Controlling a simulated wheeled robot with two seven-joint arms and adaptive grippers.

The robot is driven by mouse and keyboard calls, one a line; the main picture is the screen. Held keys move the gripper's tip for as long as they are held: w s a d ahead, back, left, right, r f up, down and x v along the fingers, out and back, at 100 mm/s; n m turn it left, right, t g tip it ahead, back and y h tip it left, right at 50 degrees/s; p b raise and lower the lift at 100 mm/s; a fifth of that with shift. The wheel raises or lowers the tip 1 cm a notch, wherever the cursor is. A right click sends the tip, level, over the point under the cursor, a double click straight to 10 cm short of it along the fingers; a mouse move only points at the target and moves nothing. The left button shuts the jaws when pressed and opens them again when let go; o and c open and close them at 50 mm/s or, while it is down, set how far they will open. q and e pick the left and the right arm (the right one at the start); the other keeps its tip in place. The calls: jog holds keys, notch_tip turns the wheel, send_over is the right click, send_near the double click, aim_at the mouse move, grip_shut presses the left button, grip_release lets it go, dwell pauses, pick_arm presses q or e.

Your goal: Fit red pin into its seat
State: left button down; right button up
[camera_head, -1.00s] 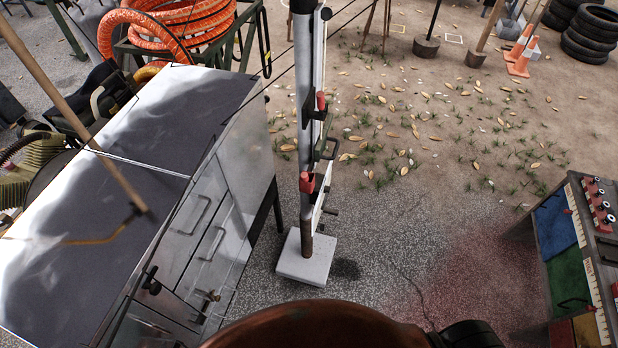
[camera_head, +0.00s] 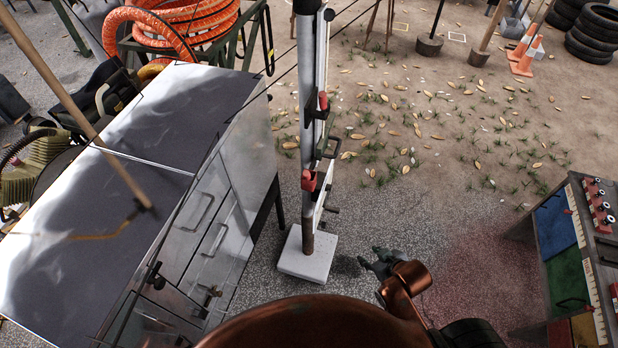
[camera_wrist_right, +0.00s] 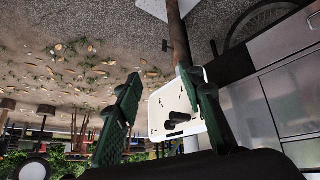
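A grey upright post (camera_head: 305,125) stands on a pale square base block (camera_head: 306,262). Two red parts, an upper one (camera_head: 322,101) and a lower one (camera_head: 309,181), sit on it; I cannot tell which is the red pin or where its seat is. A narrow white plate (camera_head: 317,205) with dark pegs is fixed to the post's right side. My right gripper (camera_head: 369,262) is low, right of the base and apart from it. In the wrist view its green fingers (camera_wrist_right: 163,103) are wide apart, with the white plate (camera_wrist_right: 160,113) and dark pegs behind the gap. No red part shows clearly there.
A metal drawer cabinet (camera_head: 205,205) stands close on the left. A control panel box (camera_head: 565,235) with coloured squares stands at the right edge. Orange hose coils (camera_head: 190,20) lie at the back left. Leaf-strewn ground (camera_head: 430,120) right of the post is open.

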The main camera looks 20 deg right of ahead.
jog(key=w+a+r+n+t+y, duration=0.4)
jog(key=w+a+r, duration=0.3)
jog(key=w+r, duration=0.35)
jog(key=n+t+y, duration=0.3)
jog(key=n+y, duration=0.1)
jog(key=y, duration=0.2)
send_near(310, 177)
jog(key=a+x, duration=0.1)
jog(key=x, duration=0.9)
jog(key=shift+w+r, duration=0.2)
jog(key=shift+w, duration=0.2)
jog(key=shift+d, duration=0.1)
jog(key=shift+c, duration=0.4)
grip_shut()
